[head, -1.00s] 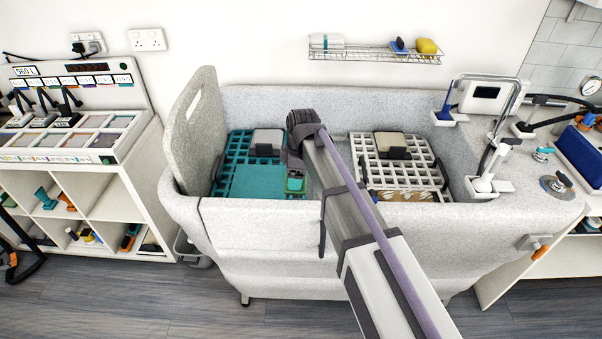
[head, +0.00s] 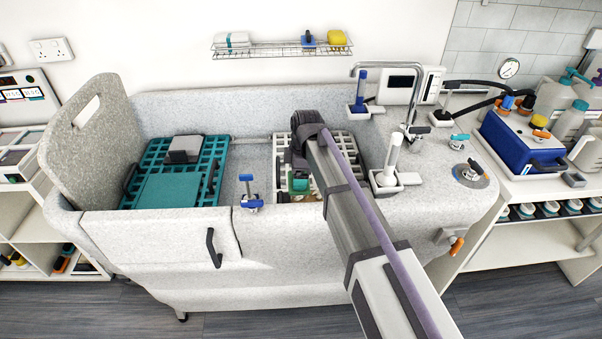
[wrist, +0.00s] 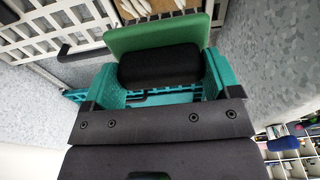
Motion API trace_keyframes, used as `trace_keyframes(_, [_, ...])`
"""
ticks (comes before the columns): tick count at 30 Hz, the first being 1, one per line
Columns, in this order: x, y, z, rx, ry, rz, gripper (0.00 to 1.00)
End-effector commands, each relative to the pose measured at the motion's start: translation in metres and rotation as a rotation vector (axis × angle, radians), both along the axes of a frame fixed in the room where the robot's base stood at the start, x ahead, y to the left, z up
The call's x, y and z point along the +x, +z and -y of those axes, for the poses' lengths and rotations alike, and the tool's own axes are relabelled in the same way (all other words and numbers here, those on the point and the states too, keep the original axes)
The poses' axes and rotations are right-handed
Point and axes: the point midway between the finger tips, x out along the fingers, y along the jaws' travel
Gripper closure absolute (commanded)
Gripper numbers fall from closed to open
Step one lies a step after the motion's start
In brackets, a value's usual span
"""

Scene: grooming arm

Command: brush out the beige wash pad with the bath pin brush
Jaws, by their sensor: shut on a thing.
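My gripper (head: 300,178) is over the white slatted rack in the right part of the tub. In the wrist view its teal fingers (wrist: 160,82) are shut on the black grip of a green-backed brush (wrist: 158,38), which I take as the bath pin brush. The green back (head: 300,185) shows small in the head view; its pins are hidden. The beige wash pad (wrist: 92,12) shows only in part at the top of the wrist view, tan with pale patches, and my arm largely hides it in the head view. I cannot tell whether brush and pad touch.
The white rack (wrist: 35,38) has a dark handle. A teal rack (head: 210,160) with a teal pad (head: 168,190) and grey block (head: 184,148) lies left. A blue tool (head: 250,195) stands between the racks. A white-handled tool (head: 392,160) and faucet (head: 412,85) stand right.

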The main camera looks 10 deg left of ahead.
Motion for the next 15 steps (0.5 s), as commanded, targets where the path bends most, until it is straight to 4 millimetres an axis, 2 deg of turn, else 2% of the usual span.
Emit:
trace_keyframes(9, [0.0,-0.049,0.0,0.0,-0.001,0.0,0.36])
trace_keyframes(15, [0.0,-0.058,0.0,0.0,-0.001,0.0,0.36])
